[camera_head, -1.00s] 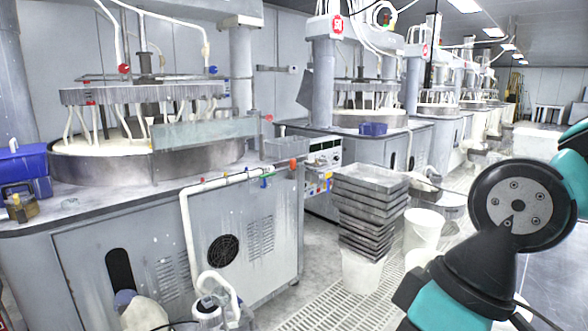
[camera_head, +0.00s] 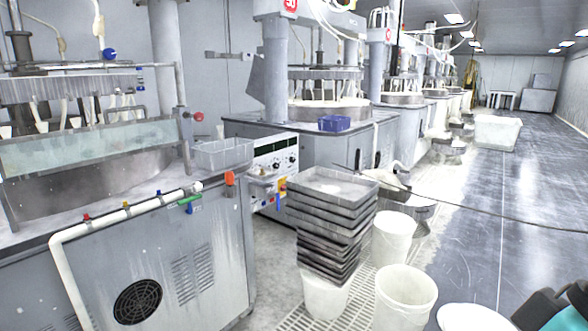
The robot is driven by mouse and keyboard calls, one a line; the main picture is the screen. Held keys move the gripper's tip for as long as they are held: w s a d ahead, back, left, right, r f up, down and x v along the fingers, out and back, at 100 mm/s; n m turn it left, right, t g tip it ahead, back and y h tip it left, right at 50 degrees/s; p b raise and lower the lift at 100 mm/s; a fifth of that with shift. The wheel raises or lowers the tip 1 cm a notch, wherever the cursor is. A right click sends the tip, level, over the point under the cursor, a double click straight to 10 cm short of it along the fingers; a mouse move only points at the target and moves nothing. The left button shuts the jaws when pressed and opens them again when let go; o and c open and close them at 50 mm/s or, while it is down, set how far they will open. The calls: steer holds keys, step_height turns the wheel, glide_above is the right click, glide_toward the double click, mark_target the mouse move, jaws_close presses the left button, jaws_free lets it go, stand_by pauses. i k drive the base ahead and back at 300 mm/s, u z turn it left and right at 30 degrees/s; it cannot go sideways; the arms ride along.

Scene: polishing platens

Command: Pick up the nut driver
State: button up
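I cannot make out a nut driver in the head view. My gripper is not in view. Only a small dark and teal part of my arm shows at the lower right corner.
A polishing machine cabinet (camera_head: 150,270) fills the left, with a grey bin (camera_head: 222,154) on its corner. Stacked grey trays (camera_head: 335,215) stand on a white bucket (camera_head: 322,298). More white buckets (camera_head: 405,290) stand beside them. The floor (camera_head: 500,210) at right is mostly open, crossed by a cable.

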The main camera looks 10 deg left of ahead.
mark_target(229, 175)
steer(key=z, duration=0.2)
steer(key=i, duration=2.35)
steer(key=u, duration=1.55)
steer(key=i, duration=0.9)
steer(key=u, duration=0.75)
